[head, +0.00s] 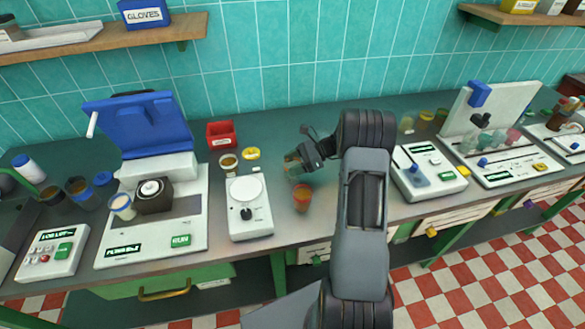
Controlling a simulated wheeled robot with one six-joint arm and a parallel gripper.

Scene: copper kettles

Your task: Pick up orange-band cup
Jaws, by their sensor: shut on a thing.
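My gripper (298,158) is over the bench in the middle of the head view, at the end of my dark arm. It is shut on a small see-through cup (292,168) with brownish contents. The gripper partly hides this cup, and its band colour is too small to tell for sure. A second cup (302,197), orange-red, stands upright on the bench just in front of the held cup, near the front edge. I cannot tell whether the held cup touches the bench.
A white scale-like device (248,212) stands left of the cups. A blue-lidded machine (150,205) is further left. A red bin (220,134) and a yellow lid (251,153) lie behind. A white device (430,172) stands right of my arm. Bare bench lies around the cups.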

